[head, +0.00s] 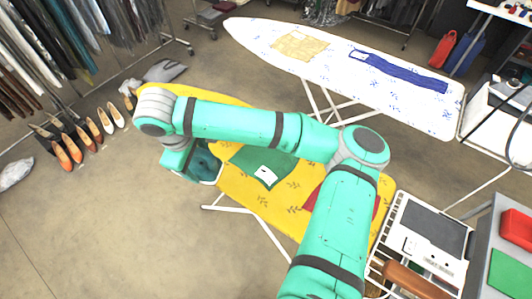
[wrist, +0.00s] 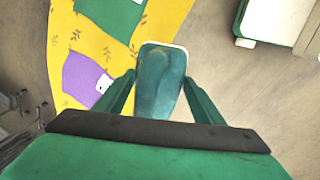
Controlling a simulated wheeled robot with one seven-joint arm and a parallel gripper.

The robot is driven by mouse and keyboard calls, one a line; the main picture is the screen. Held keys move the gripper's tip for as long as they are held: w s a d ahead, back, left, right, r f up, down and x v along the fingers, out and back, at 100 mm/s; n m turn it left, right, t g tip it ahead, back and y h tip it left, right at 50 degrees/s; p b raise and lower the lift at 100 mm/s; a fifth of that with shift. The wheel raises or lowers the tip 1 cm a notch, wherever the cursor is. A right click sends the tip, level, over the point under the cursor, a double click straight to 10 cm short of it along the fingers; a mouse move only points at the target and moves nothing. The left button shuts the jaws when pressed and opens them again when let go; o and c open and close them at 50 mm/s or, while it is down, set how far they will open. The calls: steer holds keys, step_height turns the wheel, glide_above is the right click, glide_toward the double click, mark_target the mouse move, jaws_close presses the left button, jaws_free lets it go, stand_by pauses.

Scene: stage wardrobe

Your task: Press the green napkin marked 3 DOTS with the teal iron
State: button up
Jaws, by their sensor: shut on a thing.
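My gripper (wrist: 160,88) is shut on the teal iron (wrist: 162,65), with one finger on each side of it. In the head view the iron (head: 207,163) is at the left side of the yellow ironing board (head: 285,211), partly hidden by my arm. In the wrist view it overlaps the board's edge, with bare floor to its right; I cannot tell its height. A green napkin (head: 277,160) lies on the board right of the iron. Its white tag (head: 265,171) has dark marks too small to count. A green napkin (wrist: 112,14) also shows at the wrist view's top.
A purple napkin (wrist: 84,77) with a white tag and a red cloth (head: 311,196) also lie on the yellow board. A white patterned ironing board (head: 340,72) stands behind. Shoes (head: 86,136) and hanging clothes (head: 45,50) are at left. The floor at front left is clear.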

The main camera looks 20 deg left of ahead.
steer(key=w+d+f+m, duration=0.15)
steer(key=w+d, duration=0.25)
steer(key=d, duration=0.5)
steer(key=w+d+f+m, duration=0.1)
steer(key=w+d+m, duration=0.1)
steer(key=w+d, duration=0.45)
steer(key=shift+m+h, duration=0.25)
steer(key=shift+h, duration=0.15)
steer(key=shift+s+d+f, duration=0.35)
steer(key=shift+f, duration=0.7)
steer(key=shift+s+d+f, duration=0.3)
steer(key=shift+d+f, duration=0.05)
steer(key=shift+f, duration=0.75)
steer(key=shift+s+d+f, duration=0.35)
steer(key=shift+f, duration=0.7)
steer(key=shift+a, duration=0.1)
